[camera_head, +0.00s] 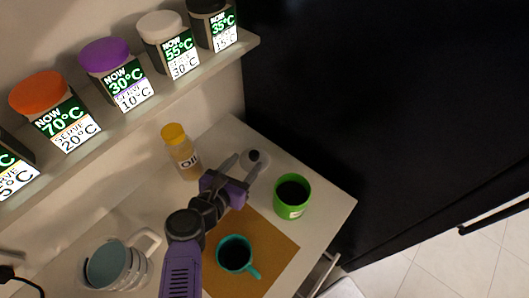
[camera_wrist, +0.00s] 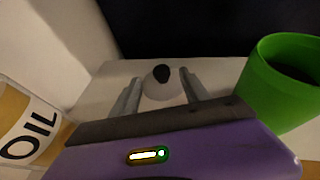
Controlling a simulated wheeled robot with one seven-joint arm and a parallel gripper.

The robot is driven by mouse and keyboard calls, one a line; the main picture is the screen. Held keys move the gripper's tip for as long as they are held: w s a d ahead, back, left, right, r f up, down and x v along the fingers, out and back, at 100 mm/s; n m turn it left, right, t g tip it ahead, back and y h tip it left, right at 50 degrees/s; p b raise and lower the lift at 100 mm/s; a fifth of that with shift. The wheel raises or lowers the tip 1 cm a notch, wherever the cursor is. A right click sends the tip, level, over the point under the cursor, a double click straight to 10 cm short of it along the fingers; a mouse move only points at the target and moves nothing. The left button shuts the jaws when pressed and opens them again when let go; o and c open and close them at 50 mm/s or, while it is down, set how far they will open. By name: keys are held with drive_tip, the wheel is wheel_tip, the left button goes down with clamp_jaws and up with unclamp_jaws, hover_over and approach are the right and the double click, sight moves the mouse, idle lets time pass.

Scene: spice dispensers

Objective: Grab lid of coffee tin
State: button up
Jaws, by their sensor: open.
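A round whitish lid with a black knob (camera_head: 254,157) rests on the counter beyond my gripper (camera_head: 243,167). In the wrist view the lid (camera_wrist: 160,91) is centred between my two grey fingers. My gripper is open, with a finger on either side of the lid; I cannot tell whether they touch it. A green tin (camera_head: 291,211) with an open top and dark contents stands to the right of my gripper; it also shows in the wrist view (camera_wrist: 262,92). It seems to be the coffee tin.
An oil bottle (camera_head: 183,157) with a yellow cap stands left of my gripper. A teal mug (camera_head: 235,254) sits on a brown mat (camera_head: 279,250). Stacked cups (camera_head: 110,265) are at lower left. Dispensers with coloured lids line the shelf (camera_head: 120,120) above. A dark panel (camera_head: 390,100) is behind.

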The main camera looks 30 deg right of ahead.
sight(256, 151)
drive_tip(key=d, duration=0.1)
drive_tip(key=w, duration=0.1)
drive_tip(key=d+f, duration=0.1)
drive_tip(key=shift+w+d+m+p, duration=0.25)
drive_tip(key=shift+d+m+p, duration=0.05)
drive_tip(key=shift+d+p, duration=0.1)
drive_tip(key=p+x, duration=0.2)
drive_tip(key=x, duration=0.2)
drive_tip(key=shift+d+r, duration=0.1)
drive_tip(key=shift+w+d+f, duration=0.35)
drive_tip(key=shift+d, duration=0.05)
clamp_jaws()
